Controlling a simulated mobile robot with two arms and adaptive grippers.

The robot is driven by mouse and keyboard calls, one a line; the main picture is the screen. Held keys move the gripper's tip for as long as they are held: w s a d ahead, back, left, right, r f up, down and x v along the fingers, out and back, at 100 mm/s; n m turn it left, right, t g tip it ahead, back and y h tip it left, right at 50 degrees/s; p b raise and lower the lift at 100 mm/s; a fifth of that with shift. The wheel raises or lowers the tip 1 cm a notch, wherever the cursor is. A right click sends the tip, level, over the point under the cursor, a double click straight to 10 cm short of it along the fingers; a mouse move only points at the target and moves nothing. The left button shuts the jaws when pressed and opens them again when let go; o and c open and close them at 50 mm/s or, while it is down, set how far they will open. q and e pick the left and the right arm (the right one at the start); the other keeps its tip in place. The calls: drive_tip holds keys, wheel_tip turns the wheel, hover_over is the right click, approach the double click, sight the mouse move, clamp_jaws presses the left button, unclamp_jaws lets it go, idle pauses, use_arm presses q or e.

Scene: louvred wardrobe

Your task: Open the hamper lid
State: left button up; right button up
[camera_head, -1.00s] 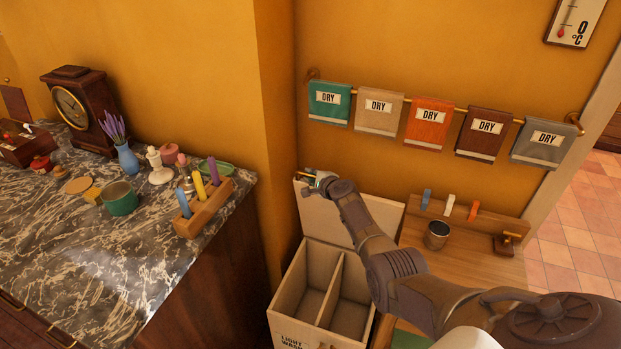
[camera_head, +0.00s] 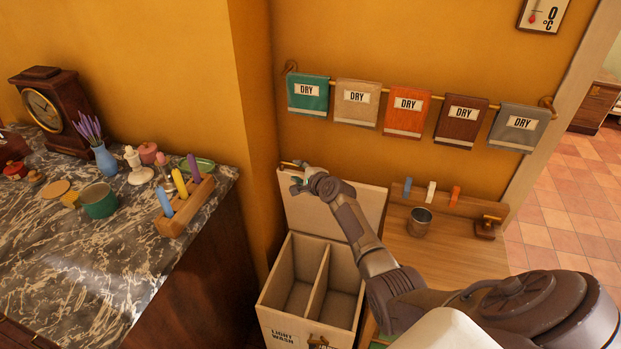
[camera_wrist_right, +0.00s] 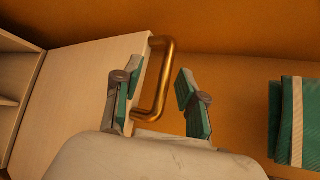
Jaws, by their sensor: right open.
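The pale wooden hamper (camera_head: 263,318) stands below the towel rail, with "LIGHT WASH" lettering on its front and two compartments that look empty. Its lid (camera_head: 365,207) is up, leaning back near the orange wall; it also shows in the right wrist view (camera_wrist_right: 75,90). My right gripper (camera_head: 296,178) is at the lid's upper left edge. In the right wrist view my right gripper (camera_wrist_right: 158,105) is open, its green-padded fingers on either side of the brass lid handle (camera_wrist_right: 168,80), with gaps visible. My arm hides part of the lid and hamper. My left gripper is out of view.
A marble counter (camera_head: 110,270) with a clock (camera_head: 55,105), a green pot (camera_head: 99,202) and a peg block (camera_head: 185,208) is on the left. Towels (camera_head: 407,112) hang above the hamper. A wooden bench (camera_head: 450,250) with a metal cup (camera_head: 420,222) is right of it.

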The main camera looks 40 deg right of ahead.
drive_tip(key=v, duration=0.8)
drive_tip(key=shift+w+a, duration=0.1)
drive_tip(key=s+a+f+n+g, duration=0.35)
drive_tip(key=s+f, duration=0.35)
drive_tip(key=f, duration=0.4)
drive_tip(key=s+a+f+n+g, duration=0.2)
drive_tip(key=s+a+f+n, duration=0.4)
drive_tip(key=f, duration=0.6)
drive_tip(key=s+a+f+n+g, duration=0.1)
drive_tip(key=s+f+n+g, duration=0.15)
drive_tip(key=s+f, duration=0.75)
drive_tip(key=s+a+f+n+g, duration=0.1)
drive_tip(key=s+f+n, duration=0.3)
drive_tip(key=s, duration=0.7)
drive_tip(key=s+a+f+n+g, duration=0.2)
drive_tip(key=s+a+f+n, duration=0.2)
drive_tip(key=s, duration=0.7)
drive_tip(key=s+a+f+n+g, duration=0.2)
drive_tip(key=s+f+n, duration=0.3)
drive_tip(key=s, duration=0.6)
wheel_tip(320, 180, down, 2)
drive_tip(key=shift+s+a+f+y, duration=0.15)
drive_tip(key=shift+a+y, duration=0.25)
drive_tip(key=shift+a, duration=0.3)
